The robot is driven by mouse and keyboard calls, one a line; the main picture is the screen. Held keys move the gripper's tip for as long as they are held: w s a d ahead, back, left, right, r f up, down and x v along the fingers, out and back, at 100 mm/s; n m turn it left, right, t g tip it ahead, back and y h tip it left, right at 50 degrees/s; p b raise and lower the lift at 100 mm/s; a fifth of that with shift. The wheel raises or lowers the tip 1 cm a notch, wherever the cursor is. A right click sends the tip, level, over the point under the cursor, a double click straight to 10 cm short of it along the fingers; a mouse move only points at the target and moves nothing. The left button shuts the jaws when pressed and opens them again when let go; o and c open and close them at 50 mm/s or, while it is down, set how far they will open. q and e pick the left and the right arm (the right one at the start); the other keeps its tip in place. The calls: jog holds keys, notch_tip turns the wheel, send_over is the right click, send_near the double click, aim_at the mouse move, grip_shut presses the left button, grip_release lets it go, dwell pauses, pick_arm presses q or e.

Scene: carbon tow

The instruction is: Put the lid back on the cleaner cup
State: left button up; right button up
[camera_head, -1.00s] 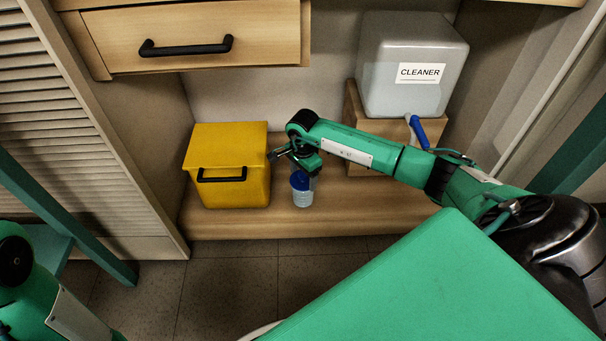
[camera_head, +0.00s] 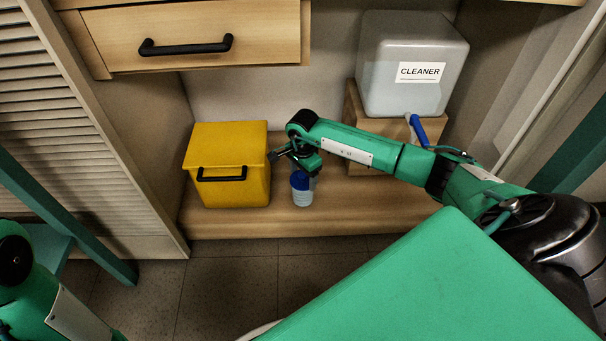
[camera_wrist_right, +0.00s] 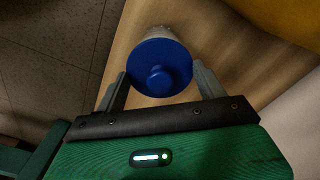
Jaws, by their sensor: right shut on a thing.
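The small pale cup (camera_head: 302,198) stands on the wooden shelf, just right of the yellow box. The round blue lid (camera_head: 300,181) is at the cup's top. In the right wrist view the lid (camera_wrist_right: 160,68), with its round knob, lies between my two fingers and covers most of the cup, whose pale rim (camera_wrist_right: 158,33) shows past its far edge. My right gripper (camera_head: 301,167) is shut on the lid; its fingers also show in the wrist view (camera_wrist_right: 162,82). I cannot tell whether the lid is fully seated. My left gripper is out of view.
A yellow box (camera_head: 228,152) with a black handle stands close left of the cup. A grey cleaner tank (camera_head: 408,90) with a blue tap lever (camera_head: 419,132) sits on a wooden block behind my right forearm. A drawer (camera_head: 190,35) overhangs the upper left. Bare shelf (camera_head: 380,212) lies right of the cup.

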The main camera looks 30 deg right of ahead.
dwell(0.4)
jog(key=o, duration=1)
jog(key=shift+o, duration=0.4)
jog(key=shift+r+p, duration=2.8)
jog(key=shift+r, duration=0.7)
grip_shut()
